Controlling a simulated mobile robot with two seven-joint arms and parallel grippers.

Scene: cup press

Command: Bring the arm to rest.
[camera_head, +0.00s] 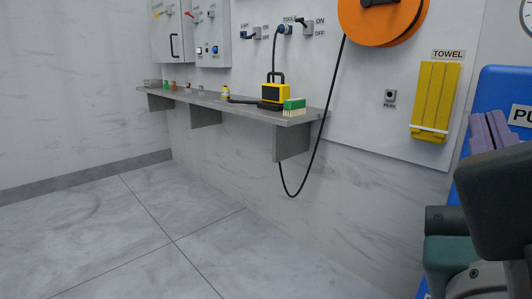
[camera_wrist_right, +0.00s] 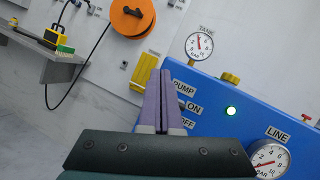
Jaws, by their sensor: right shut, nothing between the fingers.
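My right gripper (camera_head: 492,130) shows at the right edge of the head view, in front of a blue panel. In the right wrist view its two purple fingers (camera_wrist_right: 162,100) are together with nothing between them. It points toward the blue panel (camera_wrist_right: 215,90) marked PUMP, ON and OFF, and its fingers hide part of that panel. Whether the fingers touch the panel cannot be told. My left gripper is in neither view.
A black cable hangs in a loop from the orange reel (camera_head: 385,22). A yellow towel (camera_head: 436,98) hangs on the wall. The floor at left is clear.

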